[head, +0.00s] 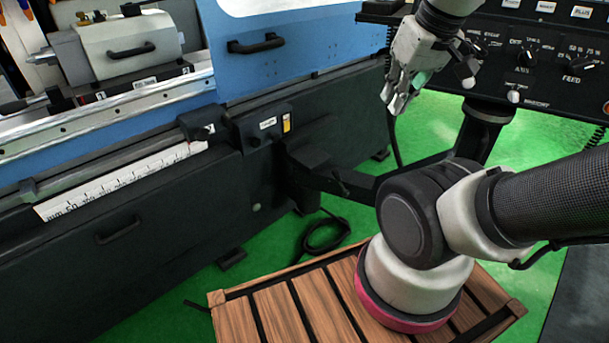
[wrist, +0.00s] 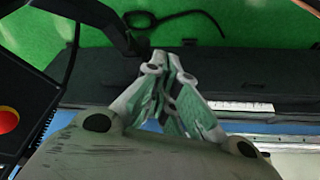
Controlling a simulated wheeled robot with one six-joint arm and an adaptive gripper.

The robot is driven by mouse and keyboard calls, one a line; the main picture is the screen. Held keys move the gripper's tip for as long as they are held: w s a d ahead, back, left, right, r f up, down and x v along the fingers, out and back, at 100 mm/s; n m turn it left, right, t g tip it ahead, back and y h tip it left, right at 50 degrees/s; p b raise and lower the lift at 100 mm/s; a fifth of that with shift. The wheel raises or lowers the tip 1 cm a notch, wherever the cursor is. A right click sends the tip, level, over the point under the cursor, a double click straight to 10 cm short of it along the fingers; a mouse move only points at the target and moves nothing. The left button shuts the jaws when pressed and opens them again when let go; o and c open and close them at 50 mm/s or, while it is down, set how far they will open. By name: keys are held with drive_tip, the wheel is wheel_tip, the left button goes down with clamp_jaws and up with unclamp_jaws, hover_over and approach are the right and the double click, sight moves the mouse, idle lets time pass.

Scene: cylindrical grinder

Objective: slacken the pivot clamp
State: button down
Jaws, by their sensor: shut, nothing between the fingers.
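My gripper (head: 394,102) is shut and empty, hanging in the air in front of the control panel and apart from the machine. In the wrist view its fingertips (wrist: 168,58) are together over the machine's dark front and green floor. No part can be read as the pivot clamp. A small black block with a knob (head: 197,126) sits at the right end of the white scale (head: 125,181). A dark jointed bracket (head: 335,178) with a small lever reaches from the machine front toward the panel post. Which of these is the clamp, I cannot tell.
The control panel (head: 530,55) stands close behind my gripper; a red button (wrist: 8,120) shows in the wrist view. A labelled black box (head: 264,125) is on the machine front. A cable loop (head: 325,236) lies on the green floor near a wooden platform (head: 275,310).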

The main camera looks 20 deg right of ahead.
drive_tip(key=shift+w+a, duration=0.3)
drive_tip(key=shift+w, duration=0.1)
